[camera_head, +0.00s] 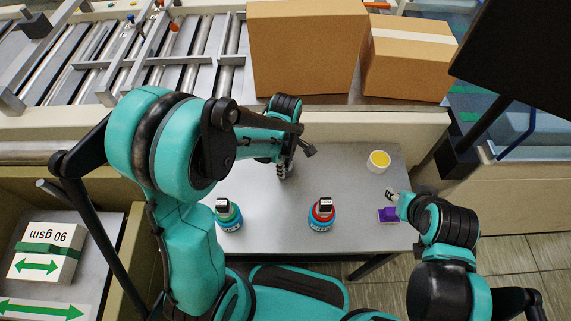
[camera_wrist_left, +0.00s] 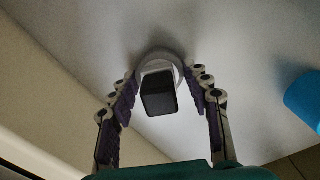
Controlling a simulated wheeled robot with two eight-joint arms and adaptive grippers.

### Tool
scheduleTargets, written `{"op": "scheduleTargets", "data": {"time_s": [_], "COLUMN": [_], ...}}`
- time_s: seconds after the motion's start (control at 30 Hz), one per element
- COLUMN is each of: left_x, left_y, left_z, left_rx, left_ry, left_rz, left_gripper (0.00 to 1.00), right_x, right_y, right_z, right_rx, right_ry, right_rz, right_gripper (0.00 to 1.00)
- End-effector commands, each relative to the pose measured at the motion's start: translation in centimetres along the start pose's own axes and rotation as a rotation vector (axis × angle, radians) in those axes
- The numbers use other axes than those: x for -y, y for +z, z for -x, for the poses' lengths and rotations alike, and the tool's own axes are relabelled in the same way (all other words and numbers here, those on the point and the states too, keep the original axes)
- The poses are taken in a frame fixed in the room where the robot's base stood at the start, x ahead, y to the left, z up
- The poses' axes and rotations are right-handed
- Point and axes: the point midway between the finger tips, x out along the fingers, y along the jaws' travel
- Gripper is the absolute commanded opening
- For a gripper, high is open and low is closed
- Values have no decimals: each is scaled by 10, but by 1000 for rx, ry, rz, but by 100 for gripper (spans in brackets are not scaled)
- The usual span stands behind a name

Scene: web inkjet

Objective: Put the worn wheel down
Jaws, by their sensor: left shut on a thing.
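My left gripper (camera_head: 287,168) is low over the grey table, its fingers mostly hidden by my arm in the head view. In the left wrist view its purple-padded fingers (camera_wrist_left: 170,100) stand either side of a thing with a dark block top and a pale round base, which I take to be the worn wheel (camera_wrist_left: 158,92). The gripper is shut on it. I cannot tell whether its base touches the table.
On the grey table (camera_head: 255,188) stand a blue-green item with a dark block top (camera_head: 228,214), a blue-and-red one (camera_head: 321,214) and a white cup with yellow contents (camera_head: 378,161). Cardboard boxes (camera_head: 305,50) and a roller conveyor lie behind. The table middle is clear.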

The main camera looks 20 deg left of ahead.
Motion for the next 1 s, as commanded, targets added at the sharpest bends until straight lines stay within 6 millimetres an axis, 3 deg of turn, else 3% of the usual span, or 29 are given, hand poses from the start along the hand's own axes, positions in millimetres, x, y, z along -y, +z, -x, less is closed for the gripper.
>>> {"op": "scheduleTargets", "data": {"time_s": [0.27, 0.3, 0.37, 0.4, 0.77, 1.0], "left_x": [0, 0, 0, 0, 0, 0], "left_y": [0, 0, 0, 0, 0, 0], "left_z": [-2, -3, -2, -2, 4, 50], "left_rx": [0, 0, 0, 0, 0, 0], "left_ry": [0, 0, 0, 0, 0, 0], "left_rz": [0, 0, 0, 0, 0, 0], "left_gripper": [18, 51, 67, 69, 69, 69], "right_x": [0, 0, 0, 0, 0, 0], "right_y": [1, 1, 1, 1, -2, -14], "right_z": [-2, -2, -1, -1, 3, 19], "right_rx": [0, 0, 0, 0, 0, 0], "right_ry": [0, 0, 0, 0, 0, 0], "right_rz": [0, 0, 0, 0, 0, 0], "right_gripper": [40, 40, 40, 40, 40, 40]}}
